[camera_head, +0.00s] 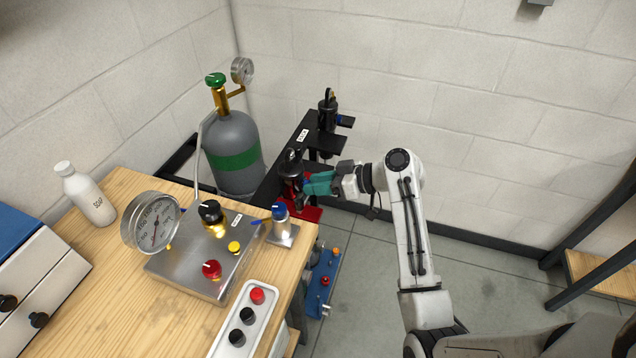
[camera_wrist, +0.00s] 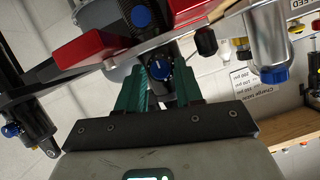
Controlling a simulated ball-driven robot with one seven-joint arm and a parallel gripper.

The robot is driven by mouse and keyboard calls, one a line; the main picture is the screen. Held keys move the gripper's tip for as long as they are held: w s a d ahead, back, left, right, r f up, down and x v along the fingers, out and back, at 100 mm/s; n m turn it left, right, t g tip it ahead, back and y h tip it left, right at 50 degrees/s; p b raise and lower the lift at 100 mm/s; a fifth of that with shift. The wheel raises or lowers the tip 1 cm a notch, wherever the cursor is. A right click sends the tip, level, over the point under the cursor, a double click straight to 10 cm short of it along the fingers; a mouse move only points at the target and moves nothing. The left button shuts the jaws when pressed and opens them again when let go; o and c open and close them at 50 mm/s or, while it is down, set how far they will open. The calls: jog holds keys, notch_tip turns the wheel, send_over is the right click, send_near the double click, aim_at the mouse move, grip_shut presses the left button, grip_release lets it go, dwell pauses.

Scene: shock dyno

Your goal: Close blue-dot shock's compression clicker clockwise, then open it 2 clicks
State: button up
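The blue-dot shock shows in the wrist view as a dark ribbed body with a blue dot (camera_wrist: 141,16), between red clamp blocks. In the head view my gripper (camera_head: 312,184) reaches left to the black shock (camera_head: 291,165) above the red base. The knob is mostly hidden there by the fingers.
A wooden bench (camera_head: 130,275) at left holds a steel gauge panel (camera_head: 195,262), a button box (camera_head: 244,318) and a soap bottle (camera_head: 84,193). A grey gas cylinder (camera_head: 235,150) stands behind. Another black shock (camera_head: 327,112) is farther back on the stand.

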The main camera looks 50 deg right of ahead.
jog(key=b+v, duration=0.1)
jog(key=v, duration=0.9)
jog(key=shift+s+r+b, duration=0.15)
jog(key=shift+s+b, duration=0.2)
jog(key=shift+o, duration=0.2)
jog(key=shift+d, duration=0.15)
